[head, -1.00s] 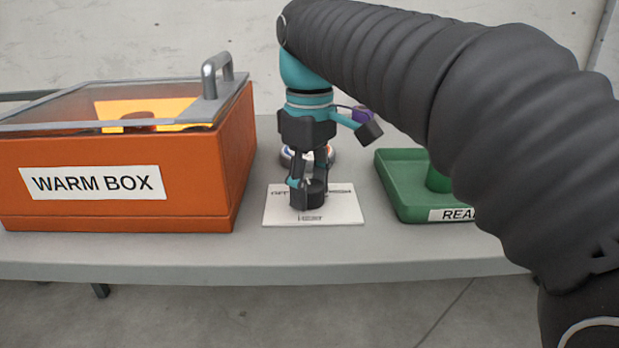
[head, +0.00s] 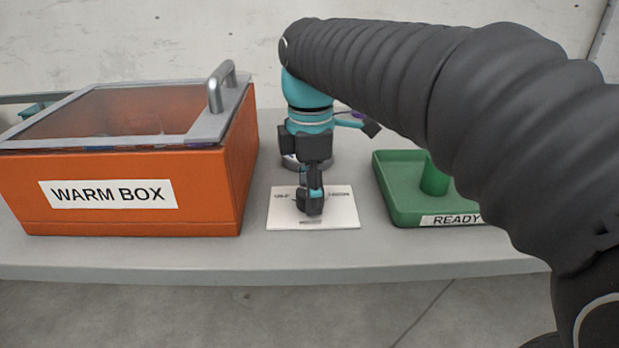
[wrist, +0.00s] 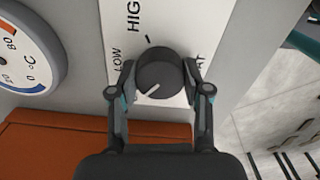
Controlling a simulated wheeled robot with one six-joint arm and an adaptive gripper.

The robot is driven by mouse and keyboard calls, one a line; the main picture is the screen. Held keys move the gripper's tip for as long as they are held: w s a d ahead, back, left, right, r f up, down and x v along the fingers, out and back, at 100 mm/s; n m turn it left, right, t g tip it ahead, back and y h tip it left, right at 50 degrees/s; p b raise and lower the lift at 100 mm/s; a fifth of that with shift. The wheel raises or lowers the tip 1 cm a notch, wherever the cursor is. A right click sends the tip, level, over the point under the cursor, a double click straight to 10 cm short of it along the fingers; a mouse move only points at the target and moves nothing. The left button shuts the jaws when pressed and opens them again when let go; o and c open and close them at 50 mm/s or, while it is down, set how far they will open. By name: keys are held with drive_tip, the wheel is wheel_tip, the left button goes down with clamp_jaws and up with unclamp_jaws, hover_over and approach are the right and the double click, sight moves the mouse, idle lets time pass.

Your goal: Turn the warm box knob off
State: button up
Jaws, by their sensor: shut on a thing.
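The dark round knob (wrist: 160,72) sits on a white label plate (wrist: 125,25), also seen in the head view (head: 282,215). My gripper (wrist: 160,68) is shut on the knob, one finger on each side. The knob's white pointer line points down-left in the wrist view. "LOW" and part of "HIGH" show; other lettering is partly hidden by a finger.
A green tray (head: 400,205) labelled "READY" stands right of the plate, holding a green upright piece (head: 435,178). A round °C dial (wrist: 28,50) is beside the plate. The table's front edge (head: 300,268) is clear.

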drive_tip(key=shift+n, duration=0.6)
drive_tip(key=o, duration=1.2)
drive_tip(key=shift+c, duration=0.2)
wheel_tip(320, 180, up, 12)
